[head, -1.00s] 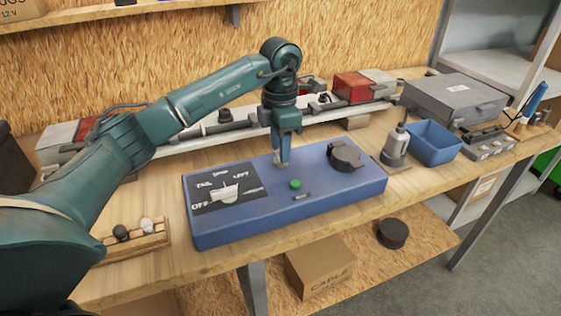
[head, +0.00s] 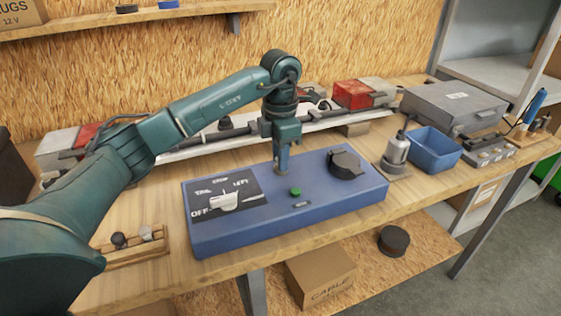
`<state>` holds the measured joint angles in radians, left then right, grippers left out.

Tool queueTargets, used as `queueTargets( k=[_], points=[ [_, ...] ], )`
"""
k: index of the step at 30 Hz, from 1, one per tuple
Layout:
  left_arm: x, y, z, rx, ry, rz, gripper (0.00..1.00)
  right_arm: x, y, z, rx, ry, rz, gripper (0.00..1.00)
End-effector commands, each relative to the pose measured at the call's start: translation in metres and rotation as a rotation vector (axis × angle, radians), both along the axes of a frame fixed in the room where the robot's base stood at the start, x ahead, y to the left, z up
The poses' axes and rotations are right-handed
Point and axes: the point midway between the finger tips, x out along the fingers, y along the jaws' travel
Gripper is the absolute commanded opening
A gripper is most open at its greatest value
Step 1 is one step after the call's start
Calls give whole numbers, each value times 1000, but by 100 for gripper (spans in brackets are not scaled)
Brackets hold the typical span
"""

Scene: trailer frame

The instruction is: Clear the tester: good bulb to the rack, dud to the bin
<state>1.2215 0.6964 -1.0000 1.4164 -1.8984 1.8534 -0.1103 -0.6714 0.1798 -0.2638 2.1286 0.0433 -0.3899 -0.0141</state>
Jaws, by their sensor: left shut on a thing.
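The blue tester (head: 340,200) lies on the bench. Its panel has a white knob (head: 228,200) among lettered positions including OFF and LEFT; I cannot tell which one it points to. My left gripper (head: 283,170) points down at the tester's back edge, left of the black round cap (head: 345,163). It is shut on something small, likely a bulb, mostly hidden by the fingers. A wooden rack (head: 138,260) at the front left holds a dark bulb (head: 119,240) and a pale one (head: 146,233). A blue bin (head: 433,150) stands at the right. My right gripper is out of view.
A green button (head: 295,191) is on the tester near my gripper. A long light bar (head: 210,143) lies behind. Bare bench shows between rack and tester.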

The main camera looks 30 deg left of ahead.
Motion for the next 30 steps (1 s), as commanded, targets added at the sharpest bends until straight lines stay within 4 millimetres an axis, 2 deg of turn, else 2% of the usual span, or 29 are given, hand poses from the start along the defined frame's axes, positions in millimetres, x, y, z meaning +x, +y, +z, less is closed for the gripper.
queueTargets(
  k=[9, 19, 30],
  points=[
    [0, 0, 1, 0, 0, 20, 11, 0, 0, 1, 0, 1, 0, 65],
    [0, 0, 1, 1, -1, 294, 11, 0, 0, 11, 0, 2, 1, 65],
    [0, 0, 0, 0, 0, 316, 11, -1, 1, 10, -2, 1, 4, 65]
  ],
)
